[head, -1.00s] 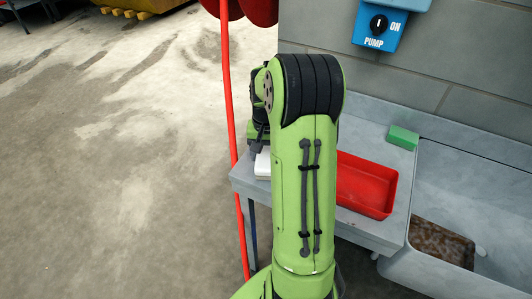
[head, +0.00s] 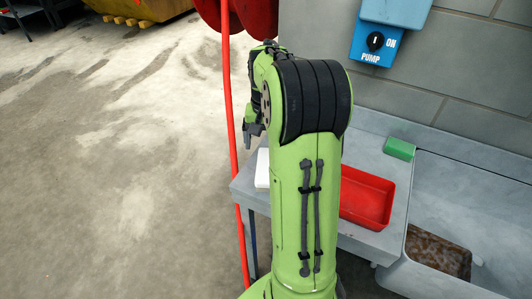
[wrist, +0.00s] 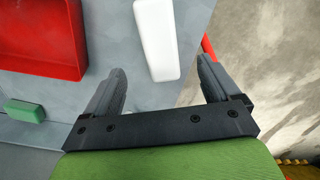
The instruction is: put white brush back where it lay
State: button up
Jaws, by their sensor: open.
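The white brush (wrist: 158,38) lies on the grey bench top (wrist: 118,75), near its edge. It shows as a plain white block in the wrist view, and its white end (head: 262,168) shows beside my arm in the head view. My gripper (wrist: 161,66) is open and empty. Its two fingers are apart, with the brush in view beyond and between them. In the head view my gripper (head: 251,135) is partly hidden behind my arm, above the brush and clear of it.
A red tray (head: 368,198) stands on the bench to the right of my arm. A green block (head: 399,148) lies behind it. A sink (head: 465,215) is at the right. A red hose (head: 231,120) hangs along the bench's left side. The floor at left is open.

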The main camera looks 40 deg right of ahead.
jog(key=s+a+r+n+t+h, duration=0.1)
jog(key=s+a+r+n, duration=0.1)
jog(key=a+r, duration=0.4)
jog(key=s+a+r+n+t, duration=0.1)
jog(key=s+a+r+n, duration=0.2)
jog(key=a, duration=0.5)
jog(key=s+a+f+n+t+y, duration=0.1)
jog(key=s+a+n+t, duration=0.2)
jog(key=s+a, duration=0.6)
jog(key=shift+s+f+n+t, duration=0.15)
jog(key=shift+s+n+t, duration=0.15)
jog(key=shift+s+n, duration=0.5)
